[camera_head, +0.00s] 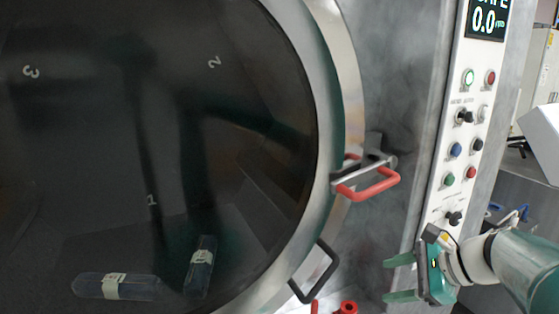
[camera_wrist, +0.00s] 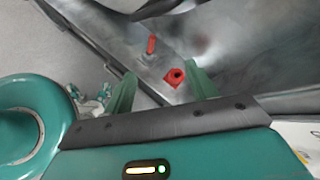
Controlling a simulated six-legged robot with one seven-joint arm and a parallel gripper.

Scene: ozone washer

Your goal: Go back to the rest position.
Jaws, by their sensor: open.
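My gripper (camera_head: 400,278) is at the lower right of the head view, its two green fingers pointing left and spread apart with nothing between them. It is in front of the washer's metal front, below the control panel (camera_head: 461,140). In the wrist view the gripper (camera_wrist: 162,88) shows its fingers wide apart, with a red knob (camera_wrist: 175,77) and a red peg (camera_wrist: 151,45) in the background between them. The washer's round door (camera_head: 345,90) fills the left of the head view and looks closed. Its red-handled latch (camera_head: 368,185) is above and left of my gripper.
A black door handle (camera_head: 316,272) sticks out left of my gripper. Two labelled clear containers (camera_head: 115,286) (camera_head: 201,266) show behind the dark glass. A display (camera_head: 487,18) reads 0.0 at the top right. Equipment stands beyond the panel at the right.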

